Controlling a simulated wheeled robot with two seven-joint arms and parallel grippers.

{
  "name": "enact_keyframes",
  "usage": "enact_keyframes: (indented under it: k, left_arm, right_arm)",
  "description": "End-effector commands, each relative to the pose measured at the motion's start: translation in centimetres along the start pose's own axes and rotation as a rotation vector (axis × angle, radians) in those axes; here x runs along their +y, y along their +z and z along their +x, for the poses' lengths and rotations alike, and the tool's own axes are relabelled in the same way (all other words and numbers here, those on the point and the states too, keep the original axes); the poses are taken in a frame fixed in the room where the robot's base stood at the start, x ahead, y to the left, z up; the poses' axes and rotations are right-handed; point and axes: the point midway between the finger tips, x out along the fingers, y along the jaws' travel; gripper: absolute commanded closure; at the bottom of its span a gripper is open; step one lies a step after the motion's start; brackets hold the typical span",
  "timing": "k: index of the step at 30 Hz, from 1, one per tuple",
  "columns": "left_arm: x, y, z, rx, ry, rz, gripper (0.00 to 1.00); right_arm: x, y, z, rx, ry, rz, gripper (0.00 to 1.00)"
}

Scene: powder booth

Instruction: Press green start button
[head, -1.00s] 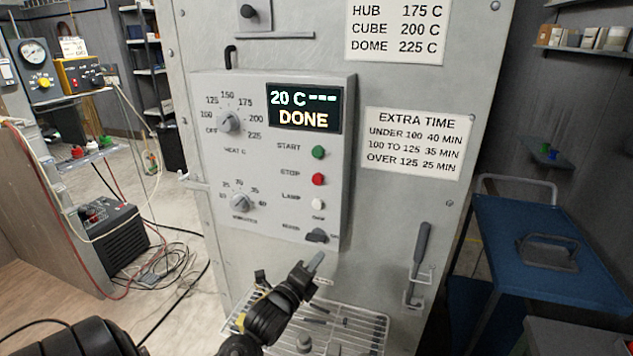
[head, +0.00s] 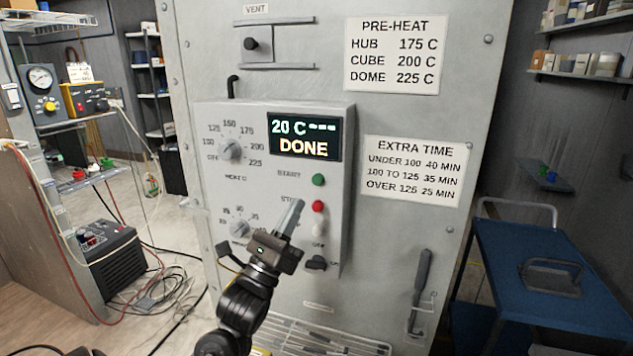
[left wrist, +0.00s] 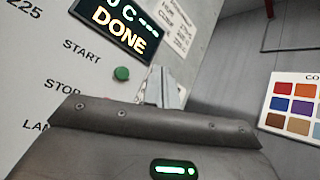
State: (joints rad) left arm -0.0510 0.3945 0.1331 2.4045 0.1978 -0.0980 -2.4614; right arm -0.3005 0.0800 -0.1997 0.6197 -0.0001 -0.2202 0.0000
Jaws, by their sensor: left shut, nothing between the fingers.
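The green start button (head: 318,180) sits on the grey control panel (head: 262,192), right of the label START and under the display (head: 304,136), which reads 20 C and DONE. It also shows in the left wrist view (left wrist: 121,74), just left of my fingertips. My left gripper (head: 291,216) is shut and empty, in front of the panel, its tips below and left of the green button in the head view. The red stop button (head: 317,206) is just right of the tips, the white lamp button (head: 318,229) below it. Whether the tips touch the panel cannot be told. My right gripper is not in view.
A heat dial (head: 231,150) and a lower dial (head: 240,229) lie left of the buttons. A dark switch (head: 316,263) sits below them. A handle (head: 420,290) hangs on the front at right. A wire rack (head: 330,342) juts out below. A blue cart (head: 550,275) stands right.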

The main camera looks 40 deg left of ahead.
Motion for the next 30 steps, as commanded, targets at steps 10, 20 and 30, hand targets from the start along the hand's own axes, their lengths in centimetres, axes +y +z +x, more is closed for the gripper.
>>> enact_keyframes:
  k: [10, 20, 30]
  left_arm:
    - [1.6, -1.6, 2.2, 0.0, -0.001, 0.0, 1.0]
    - [3.7, -3.8, 5.0, 0.001, 0.0, -0.001, 1.0]
    - [4.5, -4.5, 6.1, 0.001, 0.0, -0.001, 1.0]
  right_arm:
    - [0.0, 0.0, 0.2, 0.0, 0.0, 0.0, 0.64]
    - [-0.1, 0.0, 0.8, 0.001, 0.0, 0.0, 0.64]
    - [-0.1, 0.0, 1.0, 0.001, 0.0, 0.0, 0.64]
